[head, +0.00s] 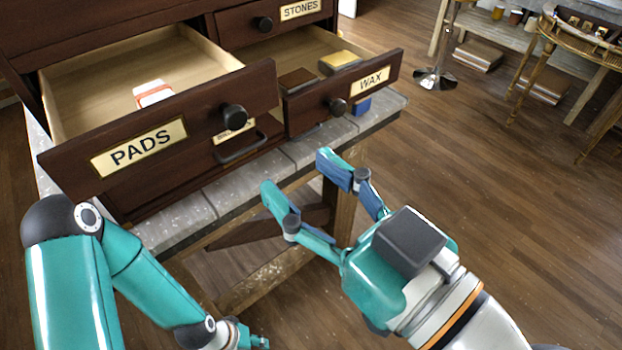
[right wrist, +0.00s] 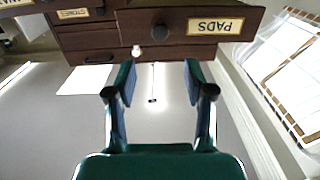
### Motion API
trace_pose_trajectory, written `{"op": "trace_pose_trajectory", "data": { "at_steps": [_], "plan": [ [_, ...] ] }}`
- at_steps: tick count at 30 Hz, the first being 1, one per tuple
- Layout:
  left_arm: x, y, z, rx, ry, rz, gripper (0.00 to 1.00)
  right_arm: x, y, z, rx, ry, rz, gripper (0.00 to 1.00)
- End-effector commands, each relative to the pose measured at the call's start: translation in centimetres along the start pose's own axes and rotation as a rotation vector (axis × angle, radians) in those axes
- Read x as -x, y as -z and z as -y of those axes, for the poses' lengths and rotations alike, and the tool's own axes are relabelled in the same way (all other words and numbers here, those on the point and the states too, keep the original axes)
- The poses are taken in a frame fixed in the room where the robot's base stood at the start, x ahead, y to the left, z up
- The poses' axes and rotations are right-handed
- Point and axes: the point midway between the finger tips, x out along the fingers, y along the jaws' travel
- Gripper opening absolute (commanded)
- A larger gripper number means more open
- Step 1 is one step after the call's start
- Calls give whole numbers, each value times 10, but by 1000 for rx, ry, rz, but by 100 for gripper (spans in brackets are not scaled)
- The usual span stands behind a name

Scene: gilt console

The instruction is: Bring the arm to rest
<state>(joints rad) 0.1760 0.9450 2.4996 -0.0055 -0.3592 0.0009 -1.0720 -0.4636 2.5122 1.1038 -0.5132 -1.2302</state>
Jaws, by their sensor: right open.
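My right gripper (head: 297,174) is open and empty, in front of the console's front edge and below the open drawers. In the right wrist view its two teal fingers (right wrist: 160,78) stand apart, and I see nothing held between them. My left arm (head: 150,285) comes in at the lower left, bent, with its wrist at the bottom edge. Only a small teal piece of my left gripper (head: 256,341) shows there, and its fingers are out of the picture.
The PADS drawer (head: 200,125) is open with a white and orange item (head: 152,93) inside. The WAX drawer (head: 360,92) is open with brown (head: 297,79) and yellow (head: 340,61) blocks. A blue item (head: 362,106) lies under it.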

Motion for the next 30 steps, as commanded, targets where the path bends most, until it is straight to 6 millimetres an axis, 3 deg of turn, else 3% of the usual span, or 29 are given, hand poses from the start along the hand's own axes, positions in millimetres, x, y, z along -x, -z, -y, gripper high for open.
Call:
{"op": "trace_pose_trajectory", "data": {
  "at_steps": [14,17,19,23,27,30],
  "plan": [
    [0,0,0,0,0,0,40,0,0,-2,-1,-4,1,53],
    [0,0,0,0,0,0,40,-3,-4,-12,-6,-35,14,53],
    [0,0,0,0,0,0,40,-12,-18,-26,-5,-78,56,53],
    [0,0,0,0,0,0,40,-39,-71,-62,5,-190,213,53],
    [0,0,0,0,0,0,40,-62,-158,-112,37,-308,450,53],
    [0,0,0,0,0,0,40,-66,-228,-145,56,-355,624,53]
  ]
}}
